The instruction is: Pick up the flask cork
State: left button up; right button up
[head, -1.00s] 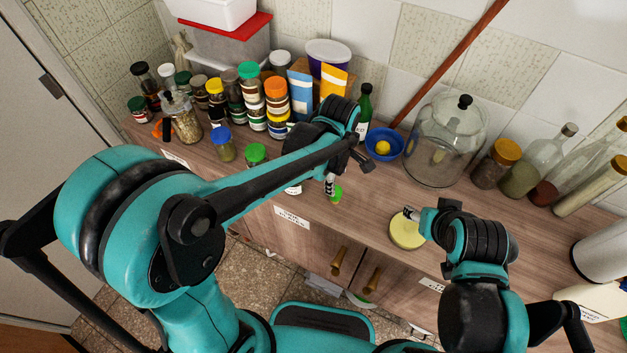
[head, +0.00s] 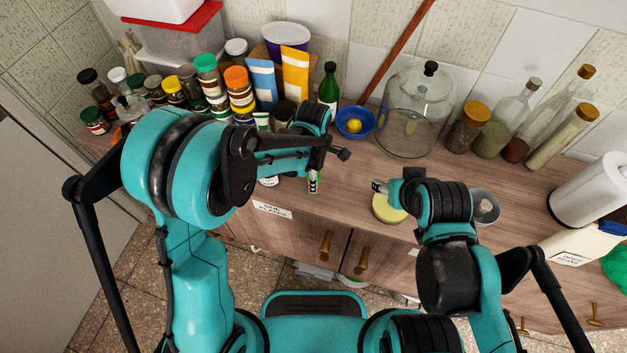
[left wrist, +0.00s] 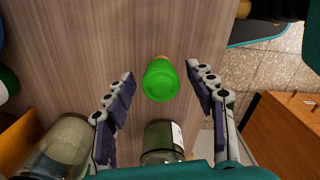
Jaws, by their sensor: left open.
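A small bright green stopper-like piece with a tan end (left wrist: 160,82) stands out in the left wrist view against the wooden counter; it may be the flask cork. In the head view only a sliver of green shows beside my left gripper (head: 313,184). My left gripper is open, with its two fingers (left wrist: 159,72) on either side of the green piece and gaps showing on both sides. I cannot tell how far the piece is from the fingertips in depth. My right gripper (head: 377,186) is over the counter by a pale yellow round item (head: 388,209); its finger opening is unclear.
A dark glass jar (left wrist: 163,137) is close below the green piece in the left wrist view. A blue bowl (head: 355,121) and a glass dome (head: 413,112) stand behind on the counter (head: 345,190). Spice jars crowd the left. Corked bottles (head: 510,120) stand at the right.

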pick_arm(q)
jog(key=shift+r, duration=0.1)
jog(key=c, duration=0.9)
jog(key=shift+o, duration=0.2)
